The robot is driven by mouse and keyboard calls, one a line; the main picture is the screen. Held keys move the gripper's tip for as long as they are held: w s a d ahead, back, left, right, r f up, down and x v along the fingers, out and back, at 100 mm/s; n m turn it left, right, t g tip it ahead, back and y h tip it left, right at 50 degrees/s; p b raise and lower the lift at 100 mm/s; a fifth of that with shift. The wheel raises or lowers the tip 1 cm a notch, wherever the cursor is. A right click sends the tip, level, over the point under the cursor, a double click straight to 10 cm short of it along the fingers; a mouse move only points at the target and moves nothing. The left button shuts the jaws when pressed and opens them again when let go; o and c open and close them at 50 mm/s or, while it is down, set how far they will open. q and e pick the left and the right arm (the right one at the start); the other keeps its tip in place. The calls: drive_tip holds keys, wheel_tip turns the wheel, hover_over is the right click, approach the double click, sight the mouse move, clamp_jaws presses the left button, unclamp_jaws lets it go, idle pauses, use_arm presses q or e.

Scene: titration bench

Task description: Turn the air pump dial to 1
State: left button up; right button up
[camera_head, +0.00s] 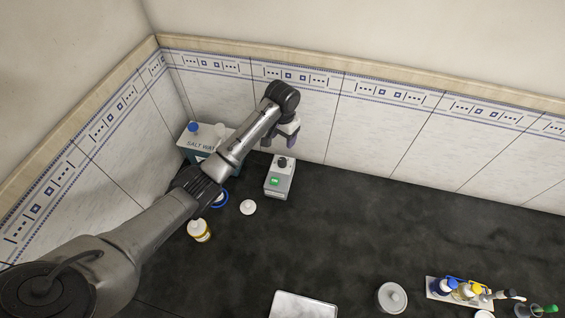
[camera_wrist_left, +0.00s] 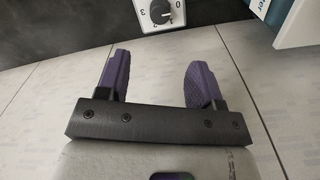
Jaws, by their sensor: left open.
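The air pump (camera_head: 279,181) is a small pale box with a green lit switch, standing on the dark bench near the back wall. Its dial (camera_wrist_left: 159,11) shows in the left wrist view as a dark knob on a white face with numbers around it, partly cut off at the top edge. The numbers 0, 2 and 3 can be made out; the exact pointer setting is unclear. My left gripper (camera_head: 284,141) is just behind and above the pump in the head view. In the left wrist view its purple fingers (camera_wrist_left: 155,82) are apart and empty, not touching the dial.
A salt water box (camera_head: 196,140) stands left of the pump, partly behind my left arm. A white lid (camera_head: 248,207) and a yellow-labelled bottle (camera_head: 199,230) are nearby. A tray (camera_head: 303,306), a round lidded dish (camera_head: 392,297) and a bottle rack (camera_head: 436,296) are at the front. The middle bench is clear.

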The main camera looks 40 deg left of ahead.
sight(282, 160)
use_arm(q)
wheel_tip(282, 160, down, 11)
drive_tip(key=shift+f+b, duration=0.15)
drive_tip(key=shift+b, duration=0.35)
drive_tip(key=shift+f, duration=0.85)
drive_tip(key=shift+c, duration=0.5)
drive_tip(key=c, duration=0.8)
